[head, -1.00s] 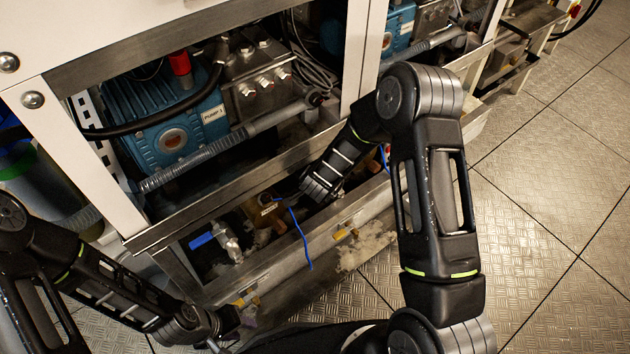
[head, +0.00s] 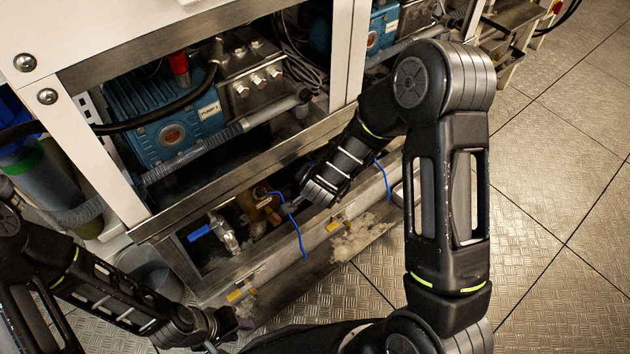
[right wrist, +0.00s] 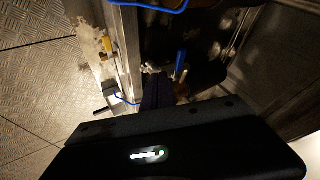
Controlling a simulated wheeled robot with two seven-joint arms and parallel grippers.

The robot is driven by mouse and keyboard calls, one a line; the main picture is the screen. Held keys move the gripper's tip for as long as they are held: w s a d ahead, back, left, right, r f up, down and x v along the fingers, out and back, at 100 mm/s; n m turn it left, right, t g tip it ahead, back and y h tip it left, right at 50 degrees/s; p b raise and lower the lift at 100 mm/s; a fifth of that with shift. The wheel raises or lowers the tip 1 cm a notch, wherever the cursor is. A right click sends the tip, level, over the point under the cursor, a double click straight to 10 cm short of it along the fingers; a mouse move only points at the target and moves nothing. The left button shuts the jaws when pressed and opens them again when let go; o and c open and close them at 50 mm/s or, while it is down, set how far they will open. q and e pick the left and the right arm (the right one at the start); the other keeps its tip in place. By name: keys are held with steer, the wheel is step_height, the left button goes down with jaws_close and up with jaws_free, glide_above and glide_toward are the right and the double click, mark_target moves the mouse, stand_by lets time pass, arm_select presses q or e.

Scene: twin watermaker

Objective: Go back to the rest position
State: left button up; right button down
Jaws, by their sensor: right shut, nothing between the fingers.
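My right arm reaches from the right into the low metal trough (head: 285,262) under the pump in the head view. My right gripper (head: 288,208) is small and dark there, close to a brass fitting (head: 262,206); it is shut and empty. In the right wrist view the dark fingers (right wrist: 158,92) show beyond the black wrist housing. My left gripper (head: 238,324) is low at the left of the head view, outside the trough, seen side-on; its opening is unclear.
A blue-handled valve (head: 222,232), a blue cable (head: 299,232) and yellow-handled valves (head: 340,219) are around the trough. The blue pump (head: 165,120) sits above it. A steel frame rail (head: 230,180) edges the opening. Patterned floor (head: 560,200) at right is clear.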

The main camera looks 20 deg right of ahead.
stand_by(0.6)
steer(key=s+a+f+n+g+y, duration=0.2)
steer(key=s+a+f+n, duration=0.25)
steer(key=s, duration=0.35)
steer(key=s+a+f+n+g+y, duration=0.2)
steer(key=s+a+f+n, duration=0.1)
steer(key=s+a, duration=0.4)
steer(key=s+a+f+n+g+y, duration=0.2)
steer(key=s+a+f+n, duration=0.2)
steer(key=s, duration=0.5)
step_height(320, 180, up, 15)
steer(key=s+p, duration=0.1)
steer(key=p, duration=1.4)
steer(key=shift+d+m, duration=0.25)
steer(key=shift+m, duration=0.2)
steer(key=shift+f, duration=0.15)
